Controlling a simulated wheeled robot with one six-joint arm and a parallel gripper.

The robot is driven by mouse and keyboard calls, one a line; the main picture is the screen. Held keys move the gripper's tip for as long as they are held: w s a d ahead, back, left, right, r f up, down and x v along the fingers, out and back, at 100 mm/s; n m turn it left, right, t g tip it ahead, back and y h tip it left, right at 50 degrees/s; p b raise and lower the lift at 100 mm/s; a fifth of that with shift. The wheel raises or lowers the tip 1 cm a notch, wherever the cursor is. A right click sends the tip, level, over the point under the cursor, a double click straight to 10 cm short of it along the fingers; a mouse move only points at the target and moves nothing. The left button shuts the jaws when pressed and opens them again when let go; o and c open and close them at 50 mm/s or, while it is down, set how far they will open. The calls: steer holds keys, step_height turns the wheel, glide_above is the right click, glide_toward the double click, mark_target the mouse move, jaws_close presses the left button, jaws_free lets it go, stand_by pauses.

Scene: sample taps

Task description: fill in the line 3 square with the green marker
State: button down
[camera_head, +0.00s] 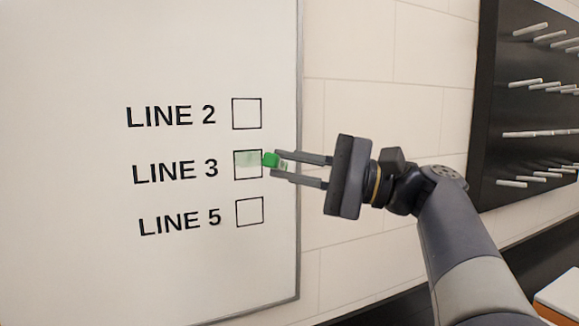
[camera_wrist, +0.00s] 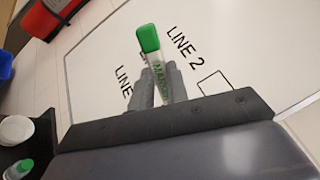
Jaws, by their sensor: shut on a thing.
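The whiteboard (camera_head: 70,160) carries the labels LINE 2, LINE 3 and LINE 5, each with an outlined square to its right. The line 3 square (camera_head: 248,165) has a pale green smear across its upper part; its lower part looks white. The line 2 square (camera_head: 247,113) and line 5 square (camera_head: 249,211) are blank. My gripper (camera_head: 278,167) is shut on the green marker (camera_head: 271,159), whose green end is at the right side of the line 3 square. The marker also shows in the wrist view (camera_wrist: 149,40), with fingers on both sides. Contact with the board cannot be told.
A dark rack with several pale pegs (camera_head: 535,133) hangs on the tiled wall at right. An orange-and-white object (camera_head: 560,298) sits at lower right. The wrist view shows a red object (camera_wrist: 50,15), a white round item (camera_wrist: 16,130) and another green-topped item (camera_wrist: 22,167).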

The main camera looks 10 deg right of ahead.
stand_by(0.4)
steer(key=w+a+f+p, duration=0.1)
steer(key=w+a+f, duration=0.1)
steer(key=w+a, duration=0.4)
steer(key=shift+a, duration=1.1)
steer(key=shift+w+a+f+p, duration=0.15)
steer(key=shift+w+p, duration=0.3)
steer(key=shift+w, duration=0.3)
stand_by(0.3)
